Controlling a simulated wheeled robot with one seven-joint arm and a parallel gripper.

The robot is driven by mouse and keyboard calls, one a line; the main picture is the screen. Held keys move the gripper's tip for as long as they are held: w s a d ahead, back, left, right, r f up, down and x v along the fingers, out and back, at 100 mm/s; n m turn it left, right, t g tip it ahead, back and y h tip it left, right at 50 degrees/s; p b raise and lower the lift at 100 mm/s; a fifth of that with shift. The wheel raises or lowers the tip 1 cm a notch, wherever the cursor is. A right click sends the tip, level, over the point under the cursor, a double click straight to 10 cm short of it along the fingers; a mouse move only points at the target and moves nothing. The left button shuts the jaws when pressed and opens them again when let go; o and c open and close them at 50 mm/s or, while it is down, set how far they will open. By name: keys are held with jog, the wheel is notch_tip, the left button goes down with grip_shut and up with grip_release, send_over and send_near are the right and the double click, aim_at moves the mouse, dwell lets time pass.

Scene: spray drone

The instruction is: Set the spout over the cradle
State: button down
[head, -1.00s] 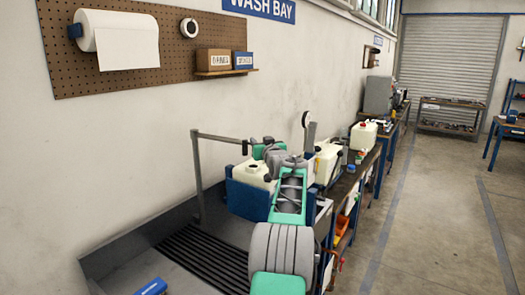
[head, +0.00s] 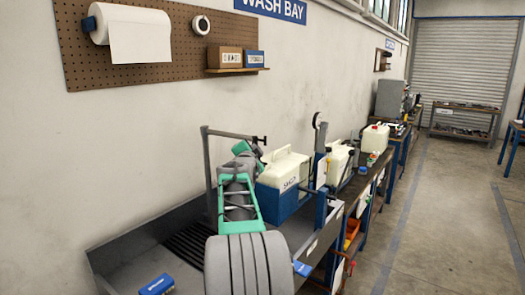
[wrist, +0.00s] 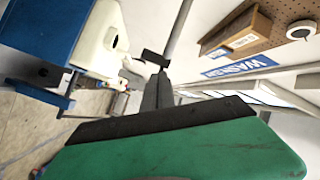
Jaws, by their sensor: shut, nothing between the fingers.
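The grey spout (head: 235,134) has an upright post in the wash basin and a level arm reaching right, its dark tip just left of the tank. The blue cradle (head: 283,208) holds a white tank (head: 290,165) to the right of it. My gripper (head: 248,150) is left of the cradle, near the spout's tip; its fingers are mostly hidden by my arm there. In the wrist view my gripper (wrist: 157,88) is shut and empty, close to the spout's dark end (wrist: 153,58); contact cannot be told. The tank's round opening (wrist: 114,42) and blue cradle (wrist: 40,35) show there upper left.
A grey basin (head: 120,258) with a dark grate lies below, with a blue block (head: 156,285) at its front. More white canisters (head: 376,138) stand along the bench to the right. The wall with pegboard (head: 185,60) is behind.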

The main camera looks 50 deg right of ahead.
jog(key=s+a+m+g+h+b, duration=0.1)
jog(key=s+a+m+g+h, duration=0.2)
jog(key=a+m, duration=0.5)
jog(key=m+p, duration=0.2)
jog(key=p, duration=0.5)
send_near(265, 142)
jog(key=shift+y, duration=0.4)
jog(key=x, duration=0.4)
jog(key=r+x, duration=0.1)
jog(key=x, duration=0.1)
jog(key=shift+w+d+f+n, duration=0.15)
jog(key=shift+d+f+n, duration=0.05)
jog(key=shift+d+n, duration=0.15)
